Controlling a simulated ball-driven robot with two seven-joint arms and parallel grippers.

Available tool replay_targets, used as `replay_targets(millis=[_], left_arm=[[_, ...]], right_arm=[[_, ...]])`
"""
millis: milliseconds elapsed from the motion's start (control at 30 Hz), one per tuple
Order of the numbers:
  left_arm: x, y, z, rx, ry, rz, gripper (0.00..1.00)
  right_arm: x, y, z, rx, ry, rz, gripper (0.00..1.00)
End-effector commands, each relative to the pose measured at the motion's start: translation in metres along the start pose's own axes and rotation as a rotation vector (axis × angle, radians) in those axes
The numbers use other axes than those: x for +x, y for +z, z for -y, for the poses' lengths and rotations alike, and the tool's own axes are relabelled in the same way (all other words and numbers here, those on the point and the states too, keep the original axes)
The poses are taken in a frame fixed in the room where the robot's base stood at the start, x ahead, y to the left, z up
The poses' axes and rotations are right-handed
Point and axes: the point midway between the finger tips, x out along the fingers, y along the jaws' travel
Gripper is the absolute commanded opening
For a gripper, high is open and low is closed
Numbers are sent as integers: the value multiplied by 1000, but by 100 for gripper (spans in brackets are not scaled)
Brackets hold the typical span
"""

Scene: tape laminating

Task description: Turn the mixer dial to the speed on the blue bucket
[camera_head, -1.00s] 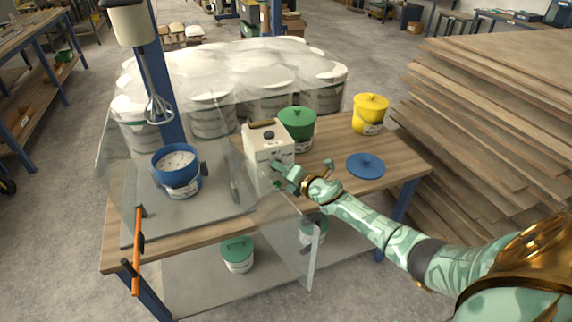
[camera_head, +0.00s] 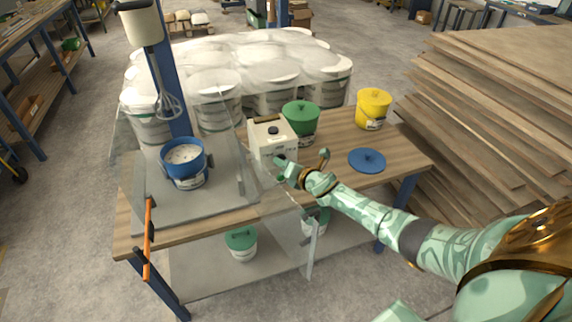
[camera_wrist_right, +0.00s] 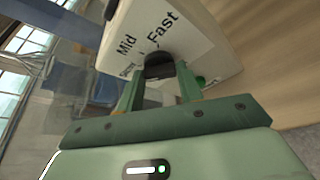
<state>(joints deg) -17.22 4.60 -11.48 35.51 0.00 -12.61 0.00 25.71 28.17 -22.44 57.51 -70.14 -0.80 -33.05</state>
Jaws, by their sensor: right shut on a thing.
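The mixer's white control box (camera_head: 272,133) stands on the workbench. In the right wrist view its face (camera_wrist_right: 185,30) carries the words "Mid" and "Fast" beside a black dial (camera_wrist_right: 158,64). My right gripper (camera_head: 282,166) is at the front of this box. In the right wrist view the gripper (camera_wrist_right: 159,80) has its green fingers shut on the dial, one on each side. The blue bucket (camera_head: 190,164) stands under the whisk (camera_head: 168,102), behind clear panels, with pale contents. Its label is too small to read. My left gripper is not in view.
A green bucket (camera_head: 301,117) stands behind the box, and a yellow bucket (camera_head: 373,106) at the back right. A blue lid (camera_head: 367,160) lies on the bench (camera_head: 405,150). Clear panels and an orange handle (camera_head: 149,236) are at the left. Stacked boards (camera_head: 500,110) stand on the right.

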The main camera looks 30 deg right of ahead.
Motion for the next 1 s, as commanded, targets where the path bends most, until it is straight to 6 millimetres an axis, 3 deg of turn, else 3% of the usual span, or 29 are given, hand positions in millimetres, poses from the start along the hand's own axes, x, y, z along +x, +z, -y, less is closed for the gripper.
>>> replay_targets(millis=[67, 100, 167, 433, 567, 800, 1000], left_arm=[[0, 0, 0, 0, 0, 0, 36], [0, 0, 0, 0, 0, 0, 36], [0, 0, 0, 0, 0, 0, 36], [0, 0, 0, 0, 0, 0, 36], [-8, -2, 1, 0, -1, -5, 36], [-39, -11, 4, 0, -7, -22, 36], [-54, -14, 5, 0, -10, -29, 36]], right_arm=[[-1, -4, 2, -3, -3, -6, 14], [-1, -4, 2, -3, -3, -6, 45], [-1, -3, 2, -2, -2, -6, 58], [-1, -1, 1, -1, -1, -2, 58], [-12, 1, 0, 0, -1, -2, 58], [-70, 3, -3, -2, -1, -4, 58], [-122, 0, -1, -2, -1, -5, 58]])
